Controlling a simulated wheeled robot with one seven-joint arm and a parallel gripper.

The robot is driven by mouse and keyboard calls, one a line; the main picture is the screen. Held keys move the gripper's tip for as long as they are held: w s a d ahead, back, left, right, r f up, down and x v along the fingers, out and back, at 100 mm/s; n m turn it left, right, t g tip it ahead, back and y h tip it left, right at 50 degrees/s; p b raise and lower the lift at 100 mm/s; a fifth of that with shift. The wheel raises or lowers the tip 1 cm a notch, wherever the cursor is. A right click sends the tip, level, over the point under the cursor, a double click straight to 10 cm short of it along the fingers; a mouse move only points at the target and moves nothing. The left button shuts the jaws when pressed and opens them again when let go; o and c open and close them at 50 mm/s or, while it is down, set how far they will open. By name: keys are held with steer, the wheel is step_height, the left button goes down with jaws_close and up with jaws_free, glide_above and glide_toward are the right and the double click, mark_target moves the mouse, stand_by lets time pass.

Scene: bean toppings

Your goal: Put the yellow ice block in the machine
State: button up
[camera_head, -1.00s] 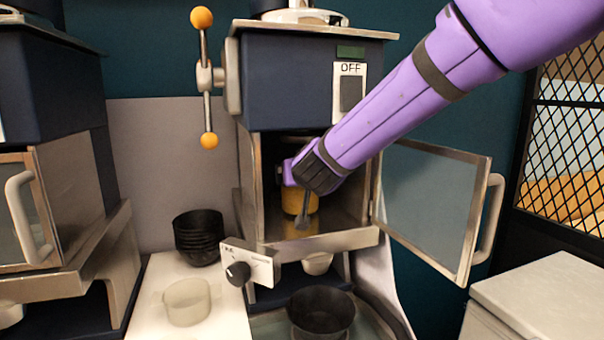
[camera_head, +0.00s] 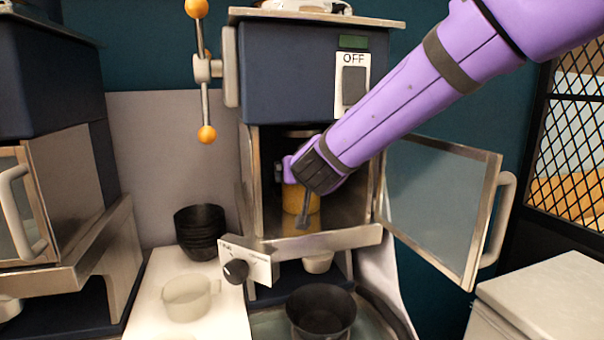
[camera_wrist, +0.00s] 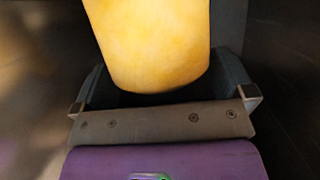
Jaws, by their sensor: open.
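The yellow ice block (camera_head: 299,197) stands inside the open chamber of the machine (camera_head: 312,85), partly hidden behind my gripper (camera_head: 304,214). In the wrist view the yellow block (camera_wrist: 152,45) is a smooth rounded cylinder rising out of the top of the picture. My gripper (camera_wrist: 165,90) is open, with a finger on each side of the block's near end. I cannot tell whether the fingers touch it. The machine's glass door (camera_head: 436,205) is swung open to the right, and its switch (camera_head: 353,86) reads OFF.
A stack of black bowls (camera_head: 200,230) and a clear measuring cup (camera_head: 190,297) stand on the white counter at left. A black bowl (camera_head: 321,311) sits below the chamber. A control knob (camera_head: 236,271) juts out at the chamber's lower left. A second machine (camera_head: 50,110) stands at far left.

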steer(key=v, duration=1.1)
steer(key=shift+s, duration=0.25)
steer(key=shift+r, duration=0.1)
stand_by(0.5)
